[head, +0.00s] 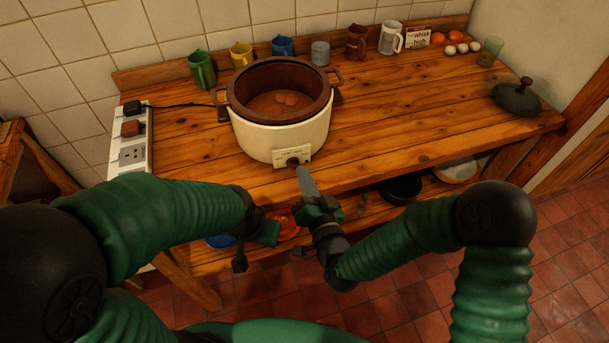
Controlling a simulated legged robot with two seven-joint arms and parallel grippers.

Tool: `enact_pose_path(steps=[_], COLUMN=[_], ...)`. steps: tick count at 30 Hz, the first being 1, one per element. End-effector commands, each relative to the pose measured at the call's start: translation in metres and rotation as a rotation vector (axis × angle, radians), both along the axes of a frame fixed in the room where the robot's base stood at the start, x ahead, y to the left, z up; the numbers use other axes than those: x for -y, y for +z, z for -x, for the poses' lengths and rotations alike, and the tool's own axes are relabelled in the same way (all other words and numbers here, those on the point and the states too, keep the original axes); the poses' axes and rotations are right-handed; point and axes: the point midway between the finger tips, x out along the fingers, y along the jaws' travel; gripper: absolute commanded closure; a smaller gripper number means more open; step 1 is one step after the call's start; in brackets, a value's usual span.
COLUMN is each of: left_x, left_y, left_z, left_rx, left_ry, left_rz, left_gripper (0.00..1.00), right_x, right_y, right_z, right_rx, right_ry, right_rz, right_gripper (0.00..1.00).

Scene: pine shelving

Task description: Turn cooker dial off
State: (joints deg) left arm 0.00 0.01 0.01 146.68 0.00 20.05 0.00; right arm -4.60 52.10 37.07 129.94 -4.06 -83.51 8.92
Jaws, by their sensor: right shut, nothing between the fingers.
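The cooker (258,138) is a cream pot with a brown inner bowl, standing on the wooden counter; round items lie inside it. Its dial (293,162) is a small dark knob on a pale label panel (280,157) at the front. My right gripper (306,182) is shut and empty, its fingertips just below and to the right of the dial. Whether they touch it, I cannot tell. The dial's setting is too small to read. My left gripper (254,243) is low, in front of the counter's edge; its fingers do not show clearly.
Several mugs (282,47) line the back of the counter. A dark lid (517,97) lies at the right, near eggs (462,48). A power strip (131,140) with a plugged-in cord is at the left. The counter right of the cooker is clear. Dishes sit on the lower shelf.

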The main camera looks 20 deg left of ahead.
Motion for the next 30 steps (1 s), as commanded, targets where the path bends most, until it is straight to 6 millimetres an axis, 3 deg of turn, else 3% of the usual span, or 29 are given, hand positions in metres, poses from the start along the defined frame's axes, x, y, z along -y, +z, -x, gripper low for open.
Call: enact_pose_path(steps=[17, 26, 30], left_x=[0.0, 0.0, 0.0], left_y=[0.0, 0.0, 0.0], left_z=[0.0, 0.0, 0.0], left_rx=[0.0, 0.0, 0.0], left_ry=[0.0, 0.0, 0.0], left_rz=[0.0, 0.0, 0.0], left_gripper=[0.64, 0.64, 0.64], right_x=[0.0001, 0.0001, 0.0001], right_y=[0.0, 0.0, 0.0], right_z=[-0.0001, -0.0001, -0.0001], right_rx=[0.0, 0.0, 0.0], right_ry=[0.0, 0.0, 0.0], right_rz=[0.0, 0.0, 0.0], right_gripper=[1.0, 0.63, 0.6])
